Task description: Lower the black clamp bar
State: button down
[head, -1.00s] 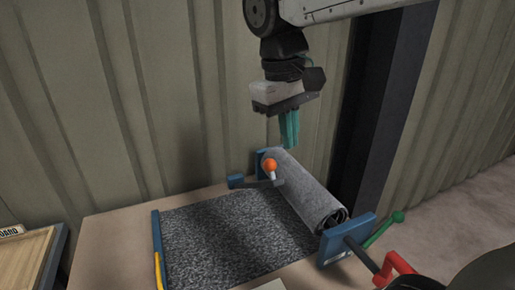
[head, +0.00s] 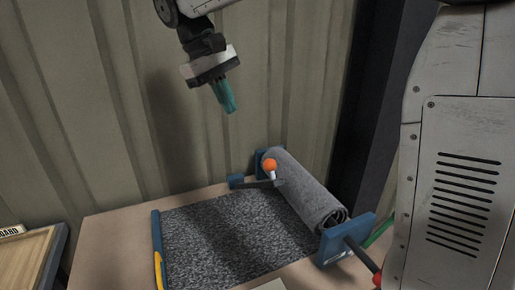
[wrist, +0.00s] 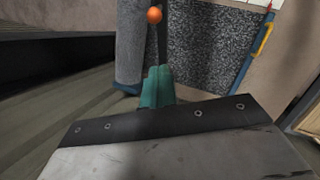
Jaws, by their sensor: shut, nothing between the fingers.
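A dark, thin bar (head: 262,184) lies at the back edge of the dark mat, beside a blue block; it looks like the clamp bar, seen nearly end-on. An orange ball knob (head: 270,165) stands up on a short lever at its right part. The knob also shows at the top of the wrist view (wrist: 155,15). My gripper (head: 231,110), with teal fingers, is in the air above and to the left of the knob, touching nothing. Its fingers are together and empty, and they also show in the wrist view (wrist: 158,76).
A grey roll (head: 305,190) lies between blue end brackets at the right of the speckled mat (head: 230,240). A blue and yellow strip (head: 157,250) edges the mat's left. A ribbed wall stands behind. A wooden tray (head: 30,255) is at far left. My grey arm link covers the right side.

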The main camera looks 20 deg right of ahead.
jog(key=s+d+x, duration=0.1)
jog(key=s+x, duration=0.1)
jog(key=x, duration=1)
jog(key=shift+s+r, duration=0.2)
jog(key=shift+s, duration=0.15)
jog(key=shift+s+f, duration=0.1)
